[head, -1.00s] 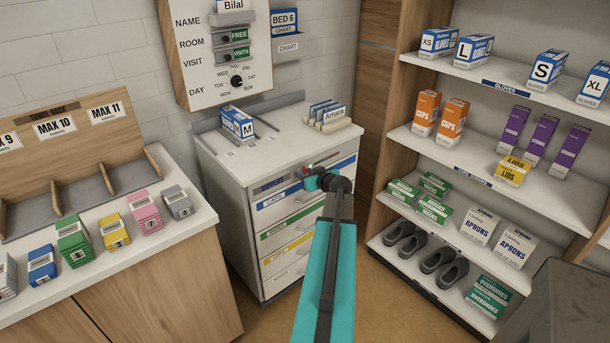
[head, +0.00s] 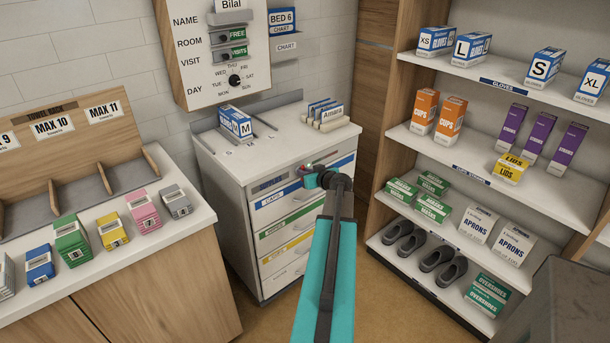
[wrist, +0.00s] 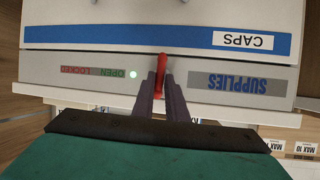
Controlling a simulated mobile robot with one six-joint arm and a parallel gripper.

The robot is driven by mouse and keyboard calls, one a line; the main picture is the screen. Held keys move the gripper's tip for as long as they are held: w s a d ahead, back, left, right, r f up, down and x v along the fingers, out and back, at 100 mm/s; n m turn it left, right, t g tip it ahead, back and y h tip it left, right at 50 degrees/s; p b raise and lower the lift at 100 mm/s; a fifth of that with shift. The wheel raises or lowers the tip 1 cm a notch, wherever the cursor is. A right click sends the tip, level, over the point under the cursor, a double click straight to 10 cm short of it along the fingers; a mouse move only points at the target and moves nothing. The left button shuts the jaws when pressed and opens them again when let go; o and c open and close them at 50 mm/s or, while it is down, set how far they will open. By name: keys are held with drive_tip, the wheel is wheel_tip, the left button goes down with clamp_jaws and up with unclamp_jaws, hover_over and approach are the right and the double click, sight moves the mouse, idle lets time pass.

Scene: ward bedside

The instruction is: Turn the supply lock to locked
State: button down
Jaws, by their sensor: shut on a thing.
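The supply lock is a red handle (wrist: 161,76) on the grey strip labelled SUPPLIES (wrist: 237,82) at the top of the drawer cabinet. In the upside-down wrist view, the handle stands upright across the strip, between my gripper's fingers (wrist: 161,88). My gripper is shut on it. Beside it, a small lamp (wrist: 133,74) glows greenish white next to the green word OPEN (wrist: 113,73); the red word LOCKED (wrist: 76,70) is further left. In the head view my gripper (head: 312,174) is at the cabinet's upper front, and my arm hides part of the drawers.
The drawer cabinet (head: 225,160) carries a glove box (head: 234,125) and a file rack (head: 328,118) on top. A counter with small boxes (head: 70,240) is at the left. Open shelves (head: 480,150) stand close on the right. Some bare floor (head: 380,300) shows between.

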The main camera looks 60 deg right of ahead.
drive_tip(key=shift+w, duration=0.2)
drive_tip(key=shift+s+d+f+m+t+y+b, duration=0.2)
drive_tip(key=shift+m+t+y+b, duration=0.5)
drive_tip(key=shift+m+y+b, duration=0.95)
drive_tip(key=shift+w+d+f+m+t+y+b, duration=0.1)
drive_tip(key=shift+d+m+t+y+b, duration=0.5)
drive_tip(key=shift+m, duration=1.6)
drive_tip(key=shift+s+f+m+t+y+b, duration=0.15)
drive_tip(key=shift+m+t+y+b, duration=0.65)
drive_tip(key=shift+m+y+b, duration=1)
drive_tip(key=shift+w+m, duration=0.1)
drive_tip(key=shift+m, duration=0.15)
drive_tip(key=c, duration=1.8)
unclamp_jaws()
drive_tip(key=shift+o, duration=0.2)
drive_tip(key=shift+s+d+f, duration=0.1)
drive_tip(key=shift+s, duration=0.1)
